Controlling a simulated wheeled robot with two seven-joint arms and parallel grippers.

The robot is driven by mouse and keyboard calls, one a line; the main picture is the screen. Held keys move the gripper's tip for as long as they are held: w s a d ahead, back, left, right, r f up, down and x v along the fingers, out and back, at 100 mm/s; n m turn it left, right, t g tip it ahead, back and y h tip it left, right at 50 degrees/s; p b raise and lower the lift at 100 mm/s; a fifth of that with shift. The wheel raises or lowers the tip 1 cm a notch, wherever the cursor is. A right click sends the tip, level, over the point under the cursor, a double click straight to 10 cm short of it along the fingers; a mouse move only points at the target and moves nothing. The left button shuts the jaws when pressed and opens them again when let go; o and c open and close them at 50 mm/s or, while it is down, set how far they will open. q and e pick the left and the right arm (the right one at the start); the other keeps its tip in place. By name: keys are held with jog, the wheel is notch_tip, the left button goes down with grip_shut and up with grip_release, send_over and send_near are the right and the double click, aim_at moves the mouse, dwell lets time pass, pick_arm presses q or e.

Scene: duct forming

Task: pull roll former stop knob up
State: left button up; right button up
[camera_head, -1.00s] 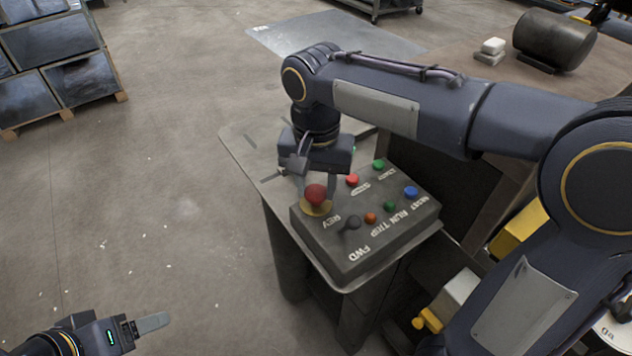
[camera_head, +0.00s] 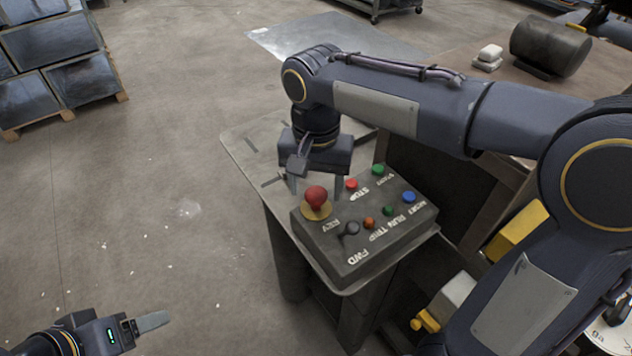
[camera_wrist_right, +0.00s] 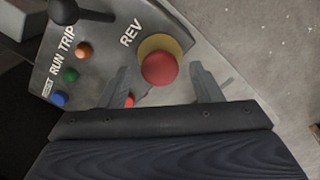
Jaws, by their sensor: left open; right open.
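The stop knob is a red mushroom button (camera_head: 316,196) on a yellow disc at the left corner of the dark grey control box (camera_head: 345,262). My right gripper (camera_head: 316,188) points down just behind the knob, its fingers spread apart. In the right wrist view the red knob (camera_wrist_right: 160,69) shows between and just beyond the two fingertips of the gripper (camera_wrist_right: 160,82), with gaps on both sides and no visible contact. My left gripper (camera_head: 152,322) is at the bottom left, over the floor and far from the box; only one finger shows clearly.
The box also carries a black lever (camera_head: 351,228), a red button (camera_head: 351,184), a green button (camera_head: 379,168), a blue button (camera_head: 409,196) and small lamps. It sits on a metal stand (camera_head: 250,150). Open floor lies left. A workbench (camera_head: 450,60) stands behind my right arm.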

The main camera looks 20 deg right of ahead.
aim_at(316, 191)
notch_tip(316, 191, up, 8)
jog(key=shift+f+p, duration=0.1)
jog(key=shift+p, duration=0.4)
pick_arm(q)
jog(key=shift+r, duration=0.5)
